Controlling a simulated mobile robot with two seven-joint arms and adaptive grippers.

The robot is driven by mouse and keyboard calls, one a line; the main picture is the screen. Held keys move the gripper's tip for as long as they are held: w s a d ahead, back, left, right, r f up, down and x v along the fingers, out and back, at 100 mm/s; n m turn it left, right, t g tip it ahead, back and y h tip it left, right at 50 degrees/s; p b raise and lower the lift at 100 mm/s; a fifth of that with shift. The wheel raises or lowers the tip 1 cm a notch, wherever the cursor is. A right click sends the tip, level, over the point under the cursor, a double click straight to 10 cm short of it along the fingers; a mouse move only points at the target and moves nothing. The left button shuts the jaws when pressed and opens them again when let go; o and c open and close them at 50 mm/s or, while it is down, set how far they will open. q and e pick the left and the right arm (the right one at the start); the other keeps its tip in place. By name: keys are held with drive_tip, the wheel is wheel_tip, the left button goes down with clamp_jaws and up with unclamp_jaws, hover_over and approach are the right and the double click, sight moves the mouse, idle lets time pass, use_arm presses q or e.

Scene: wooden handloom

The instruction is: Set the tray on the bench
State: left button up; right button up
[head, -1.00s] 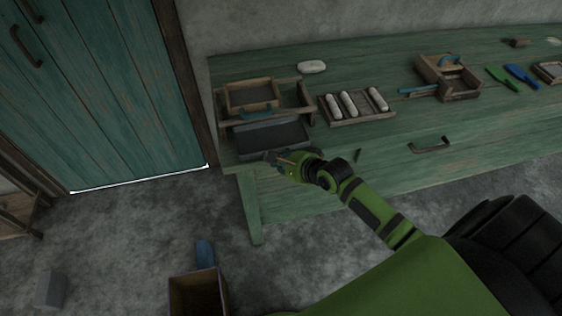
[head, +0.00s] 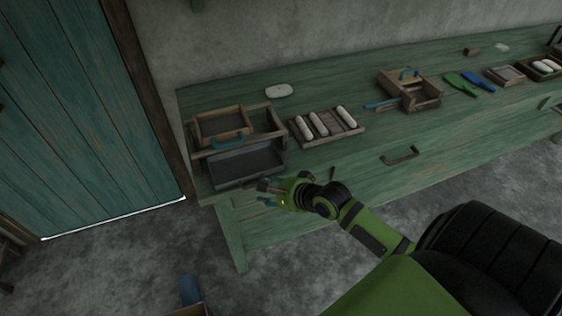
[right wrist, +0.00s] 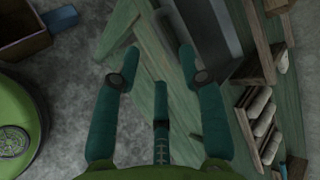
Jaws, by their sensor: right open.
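A shallow dark grey tray (head: 233,172) is at the bench's front left corner, in front of a wooden rack; it also shows in the right wrist view (right wrist: 208,35). I cannot tell exactly how it rests. The green bench (head: 345,165) runs along the wall. My right gripper (head: 266,192) is at the bench's front edge, just in front of the tray's right part. In the right wrist view its teal fingers (right wrist: 160,65) are spread, with nothing between them. My left gripper is not in view.
A wooden box with a blue handle (head: 222,124) sits behind the grey tray. A wooden tray of white rolls (head: 325,126) stands to its right. Farther right are another wooden box (head: 408,90) and green and blue tools. A box stands on the floor below.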

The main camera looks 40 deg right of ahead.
drive_tip(key=v, duration=0.5)
drive_tip(key=shift+s+d+r, duration=0.1)
drive_tip(key=shift+s+r, duration=0.15)
drive_tip(key=shift+s, duration=0.1)
drive_tip(key=s+d+f+n+g+h, duration=0.1)
drive_tip(key=s+f+n, duration=0.2)
drive_tip(key=f, duration=0.6)
drive_tip(key=s+d+f+n+g+h, duration=0.15)
drive_tip(key=s+f, duration=0.25)
drive_tip(key=f, duration=0.5)
drive_tip(key=s+d+f+n+g, duration=0.1)
drive_tip(key=s+f+n+g, duration=0.15)
drive_tip(key=f, duration=0.65)
drive_tip(key=s+a+f+n+g, duration=0.1)
drive_tip(key=s+a+f+n, duration=0.2)
drive_tip(key=s, duration=0.5)
drive_tip(key=s+a+f+n+g, duration=0.2)
drive_tip(key=s+a+f+n, duration=0.1)
drive_tip(key=s+f+n, duration=0.3)
drive_tip(key=s+a+f+n+g, duration=0.1)
drive_tip(key=s+a+f+n, duration=0.2)
drive_tip(key=s, duration=0.7)
wheel_tip(320, 180, down, 3)
drive_tip(key=shift+s+f+n, duration=0.1)
drive_tip(key=shift+s+n, duration=0.1)
drive_tip(key=shift+n, duration=0.9)
